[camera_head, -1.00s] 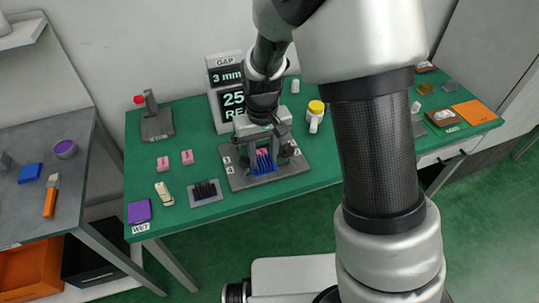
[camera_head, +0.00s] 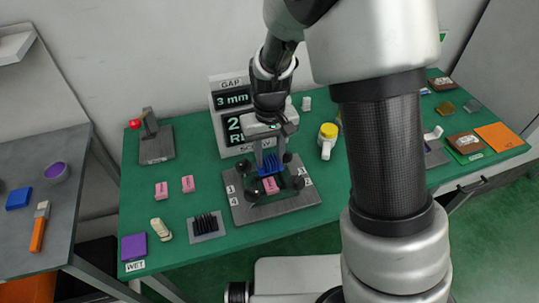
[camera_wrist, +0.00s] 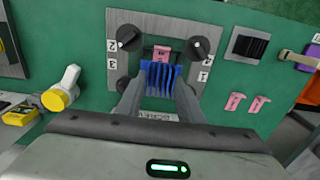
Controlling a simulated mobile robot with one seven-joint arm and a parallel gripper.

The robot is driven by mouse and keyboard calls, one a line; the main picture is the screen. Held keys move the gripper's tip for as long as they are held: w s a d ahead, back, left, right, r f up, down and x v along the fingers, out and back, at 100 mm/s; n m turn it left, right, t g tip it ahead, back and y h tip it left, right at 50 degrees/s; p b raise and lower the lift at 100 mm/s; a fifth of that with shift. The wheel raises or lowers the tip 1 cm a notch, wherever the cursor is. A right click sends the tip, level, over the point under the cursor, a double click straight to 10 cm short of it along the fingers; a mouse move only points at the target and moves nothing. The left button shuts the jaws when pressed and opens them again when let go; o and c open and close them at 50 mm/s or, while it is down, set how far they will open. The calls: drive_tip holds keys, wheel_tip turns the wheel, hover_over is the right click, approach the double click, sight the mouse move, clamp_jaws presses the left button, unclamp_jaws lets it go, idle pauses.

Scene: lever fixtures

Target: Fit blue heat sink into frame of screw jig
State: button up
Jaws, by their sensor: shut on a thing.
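The blue heat sink (camera_head: 270,165) is finned, and my gripper (camera_head: 267,146) is shut on it. It also shows between the fingers in the wrist view (camera_wrist: 160,78). The screw jig (camera_head: 245,213) is a grey plate with several black knobs and numbered corners. The heat sink appears over the back part of the jig, apparently raised above it; the exact height cannot be told. A pink block (camera_head: 270,186) sits in the middle of the jig, in front of the heat sink. It shows just beyond the fins in the wrist view (camera_wrist: 162,53).
Two pink blocks (camera_head: 161,190) and a black finned piece (camera_head: 205,226) on a grey plate lie left of the jig. A yellow-capped white bottle (camera_head: 327,142) stands to its right. The gap display (camera_head: 235,110) stands behind. A red-knobbed lever fixture (camera_head: 152,140) is at back left.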

drive_tip(key=shift+f+b, duration=2.35)
drive_tip(key=shift+f, duration=0.85)
drive_tip(key=shift+f+b, duration=0.65)
drive_tip(key=shift+f, duration=0.2)
drive_tip(key=o, duration=1.1)
wheel_tip(320, 180, up, 17)
drive_tip(key=shift+f+p, duration=0.1)
drive_tip(key=shift+p, duration=1.05)
drive_tip(key=shift+r, duration=0.35)
